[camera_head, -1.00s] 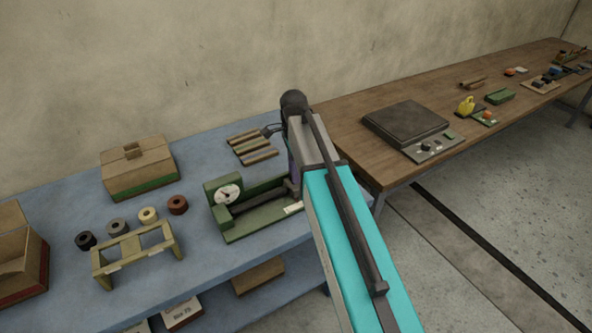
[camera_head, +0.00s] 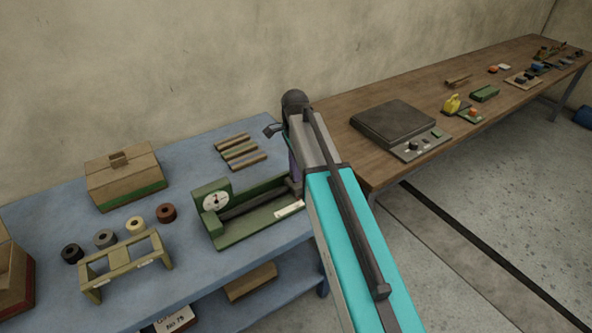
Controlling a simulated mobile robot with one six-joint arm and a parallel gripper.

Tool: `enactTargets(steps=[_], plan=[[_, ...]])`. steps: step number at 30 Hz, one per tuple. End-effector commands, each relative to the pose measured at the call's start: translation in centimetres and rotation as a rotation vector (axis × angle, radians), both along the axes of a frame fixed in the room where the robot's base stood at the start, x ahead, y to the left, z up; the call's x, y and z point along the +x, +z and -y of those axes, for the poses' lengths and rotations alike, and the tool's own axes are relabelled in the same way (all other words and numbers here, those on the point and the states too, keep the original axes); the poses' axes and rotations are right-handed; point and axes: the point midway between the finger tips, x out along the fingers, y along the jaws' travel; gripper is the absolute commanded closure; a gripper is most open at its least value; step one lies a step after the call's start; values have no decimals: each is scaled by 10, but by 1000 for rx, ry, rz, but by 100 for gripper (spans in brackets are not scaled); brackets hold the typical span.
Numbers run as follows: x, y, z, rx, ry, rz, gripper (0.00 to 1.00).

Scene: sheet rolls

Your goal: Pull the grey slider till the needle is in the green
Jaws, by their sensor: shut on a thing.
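The green gauge device (camera_head: 240,231) stands on the blue bench. Its round white dial (camera_head: 216,201) is at its left end. The dial's thin dark needle points roughly upward; I cannot make out a green zone. A dark grey bar (camera_head: 250,205) runs along the device to the right, toward my gripper. My gripper (camera_head: 294,187) is low at the device's right end, mostly hidden by my arm, and appears shut on the grey slider there. The slider itself is mostly hidden.
Several tape rolls (camera_head: 135,225), a wooden stand (camera_head: 126,259) and a cardboard box (camera_head: 125,177) are left of the device. Short rolls (camera_head: 240,151) lie behind it. A brown table (camera_head: 335,133) with a scale (camera_head: 396,122) adjoins on the right.

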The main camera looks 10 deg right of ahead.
Motion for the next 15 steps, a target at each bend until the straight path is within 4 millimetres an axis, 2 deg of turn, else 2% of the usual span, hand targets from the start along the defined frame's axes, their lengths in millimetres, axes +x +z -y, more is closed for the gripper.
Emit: enactTargets(steps=[6, 7, 10, 15], plan=[[4, 3, -3, -2, 2, 13, 100], [4, 3, -4, -3, 3, 13, 73], [4, 3, -6, -2, 5, 13, 56], [2, 2, -8, -2, 8, 9, 56]])
